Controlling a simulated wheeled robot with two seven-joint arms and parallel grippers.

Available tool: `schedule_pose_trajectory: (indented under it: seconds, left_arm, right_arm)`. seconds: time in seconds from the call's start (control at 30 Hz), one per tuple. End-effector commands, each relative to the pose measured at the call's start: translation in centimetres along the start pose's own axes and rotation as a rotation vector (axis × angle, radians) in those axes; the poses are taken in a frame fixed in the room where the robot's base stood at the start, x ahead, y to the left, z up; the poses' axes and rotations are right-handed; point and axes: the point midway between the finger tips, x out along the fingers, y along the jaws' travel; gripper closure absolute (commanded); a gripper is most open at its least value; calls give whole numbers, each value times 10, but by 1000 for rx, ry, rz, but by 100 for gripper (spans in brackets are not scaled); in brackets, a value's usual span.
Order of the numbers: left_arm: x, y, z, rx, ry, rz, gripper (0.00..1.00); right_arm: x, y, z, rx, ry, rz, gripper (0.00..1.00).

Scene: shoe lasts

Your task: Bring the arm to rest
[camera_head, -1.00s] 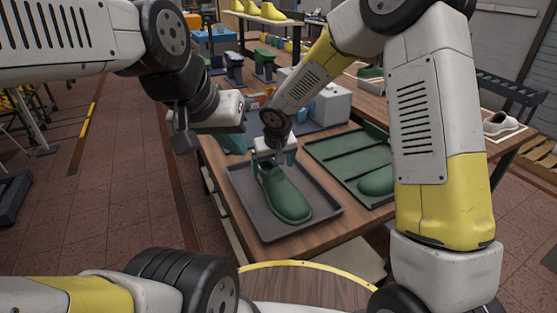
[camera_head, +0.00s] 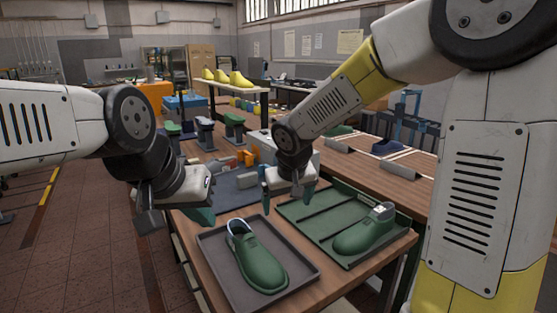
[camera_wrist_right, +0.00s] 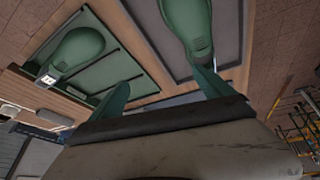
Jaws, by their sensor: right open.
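One green shoe last (camera_head: 262,262) lies in the dark grey tray (camera_head: 309,277); it also shows in the right wrist view (camera_wrist_right: 188,22). A second green last (camera_head: 365,234), with a white label on top, lies in the green divided tray (camera_head: 300,221). My right gripper (camera_head: 289,200) is open and empty above the table, behind the first last and clear of it; its two green fingers stand apart in the wrist view (camera_wrist_right: 160,92). My left gripper (camera_head: 200,216) hangs at the table's left side, left of the grey tray. Its finger gap is not visible.
Several dark stands with lasts (camera_head: 205,132) are at the back of the table. A blue mat (camera_head: 240,188) with small orange and grey items lies behind the trays. A shelf with yellow lasts (camera_head: 240,80) stands further back. The tiled floor at left is open.

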Motion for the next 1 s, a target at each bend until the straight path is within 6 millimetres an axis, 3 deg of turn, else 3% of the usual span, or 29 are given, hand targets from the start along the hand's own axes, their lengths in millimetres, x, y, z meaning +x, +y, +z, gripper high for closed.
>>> schedule_pose_trajectory:
  seconds: [0.03, 0.2, 0.4, 0.63, 1.0]
  left_arm:
    - [0, 0, 0, 0, 0, 0, 100]
    - [0, 0, 0, 0, 0, 0, 100]
    - [0, 0, 0, 0, 0, 0, 100]
    - [0, 0, 0, 0, 0, 0, 100]
    - [0, 0, 0, 0, 0, 0, 100]
  right_arm:
    - [-24, 20, 11, 37, 12, 11, 9]
    - [-85, 60, 59, 135, 32, 11, 9]
    - [-138, 78, 121, 238, 75, -35, 9]
    - [-166, 75, 165, 295, 127, -98, 9]
    - [-170, 72, 173, 302, 138, -114, 9]
